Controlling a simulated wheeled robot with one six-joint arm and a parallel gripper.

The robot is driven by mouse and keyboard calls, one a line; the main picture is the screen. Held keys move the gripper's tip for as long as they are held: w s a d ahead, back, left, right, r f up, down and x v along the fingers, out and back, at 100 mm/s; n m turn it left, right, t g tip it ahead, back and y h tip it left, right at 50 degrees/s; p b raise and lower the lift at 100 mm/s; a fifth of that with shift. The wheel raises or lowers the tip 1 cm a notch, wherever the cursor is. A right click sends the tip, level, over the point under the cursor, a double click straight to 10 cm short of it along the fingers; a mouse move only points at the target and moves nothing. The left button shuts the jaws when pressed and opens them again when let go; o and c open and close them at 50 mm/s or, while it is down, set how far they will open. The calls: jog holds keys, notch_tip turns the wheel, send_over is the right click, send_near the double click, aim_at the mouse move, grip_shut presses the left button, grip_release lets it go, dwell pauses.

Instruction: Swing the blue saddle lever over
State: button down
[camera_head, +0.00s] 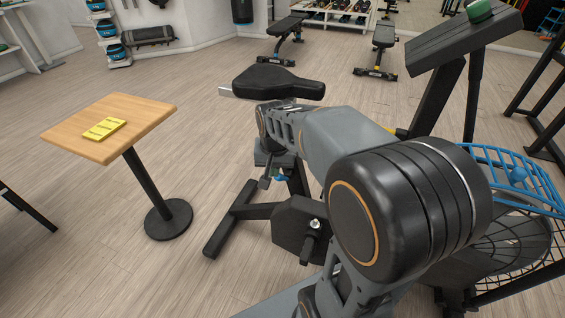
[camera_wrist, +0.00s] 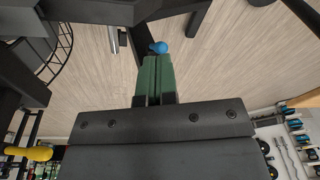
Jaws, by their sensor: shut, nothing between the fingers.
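The blue saddle lever knob (camera_head: 281,178) shows under the black saddle (camera_head: 280,82) in the head view, partly covered by my arm. In the wrist view the blue knob (camera_wrist: 159,47) lies just past the tips of my green fingers. My gripper (camera_wrist: 155,57) is shut with its two fingers side by side and nothing between them. I cannot tell whether the fingertips touch the knob. In the head view my gripper (camera_head: 276,171) is small and mostly hidden below my wrist. The lever's shaft is not clear.
A small wooden table (camera_head: 150,112) with a yellow pad (camera_head: 104,129) stands at left. A blue-rimmed cage (camera_head: 510,160) stands at right. Benches (camera_head: 290,38) stand behind. Floor between table and bike is clear.

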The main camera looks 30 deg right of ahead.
aim_at(281, 178)
jog(key=w+d+f+m+g+p, duration=0.1)
jog(key=w+d+f+m+p, duration=0.15)
jog(key=w+d+m, duration=0.6)
jog(key=f, duration=0.3)
jog(key=w+a+f+n+b, duration=0.1)
jog(key=f, duration=0.3)
jog(key=w+f+n+b, duration=0.1)
jog(key=f, duration=0.2)
jog(key=shift+w+a+f, duration=0.15)
jog(key=shift+f, duration=0.15)
